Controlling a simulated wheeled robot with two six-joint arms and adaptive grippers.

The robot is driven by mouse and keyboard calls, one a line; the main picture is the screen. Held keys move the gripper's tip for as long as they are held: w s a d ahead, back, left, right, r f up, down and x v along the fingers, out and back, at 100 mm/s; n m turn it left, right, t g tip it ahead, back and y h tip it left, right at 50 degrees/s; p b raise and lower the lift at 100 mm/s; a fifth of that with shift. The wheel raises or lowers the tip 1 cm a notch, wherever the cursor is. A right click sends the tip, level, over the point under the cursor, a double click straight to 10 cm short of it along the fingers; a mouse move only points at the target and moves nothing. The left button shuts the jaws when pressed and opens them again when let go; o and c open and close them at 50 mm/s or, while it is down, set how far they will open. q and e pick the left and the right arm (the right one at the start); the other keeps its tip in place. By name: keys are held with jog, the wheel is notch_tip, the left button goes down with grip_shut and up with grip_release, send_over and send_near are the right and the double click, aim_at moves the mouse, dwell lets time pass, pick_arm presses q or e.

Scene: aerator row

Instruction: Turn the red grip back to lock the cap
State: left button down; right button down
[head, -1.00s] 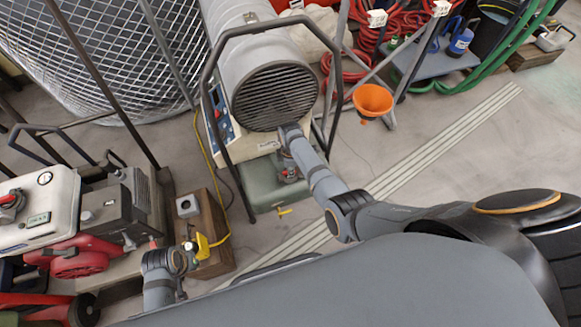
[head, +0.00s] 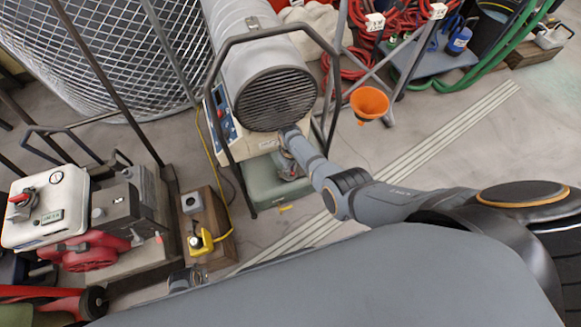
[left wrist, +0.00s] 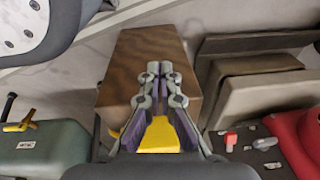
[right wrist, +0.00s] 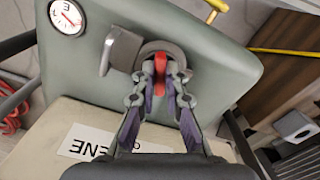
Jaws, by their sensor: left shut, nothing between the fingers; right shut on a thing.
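The red grip (right wrist: 160,64) stands on a round grey cap (right wrist: 172,48) on top of the green tank (right wrist: 215,75). My right gripper (right wrist: 160,78) is shut on the red grip, with a fingertip on each side. The fingers hide the near part of the cap. In the head view the green tank (head: 262,188) sits under the heater's grille, and my right forearm hides the grip. My left gripper (left wrist: 158,72) is shut and empty, with the brown wooden block (left wrist: 145,50) and a yellow part (left wrist: 160,136) behind it in the left wrist view.
A grey bracket (right wrist: 120,50) stands beside the cap, and a gauge (right wrist: 67,16) is at the tank's corner. The heater's dark tubular frame (head: 214,90) surrounds the work area. An orange funnel (head: 369,103) is to the right. Open floor lies right of it.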

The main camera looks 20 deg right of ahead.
pick_arm(q)
jog(key=shift+s+a+f, duration=0.2)
jog(key=shift+s+f, duration=0.25)
jog(key=shift+f, duration=0.05)
pick_arm(e)
jog(key=m, duration=0.4)
jog(key=shift+a+m, duration=0.1)
jog(key=shift+m, duration=0.2)
jog(key=c, duration=1.4)
grip_release()
pick_arm(q)
jog(key=shift+s+f, duration=0.1)
jog(key=shift+s, duration=0.05)
pick_arm(e)
notch_tip(320, 180, up, 12)
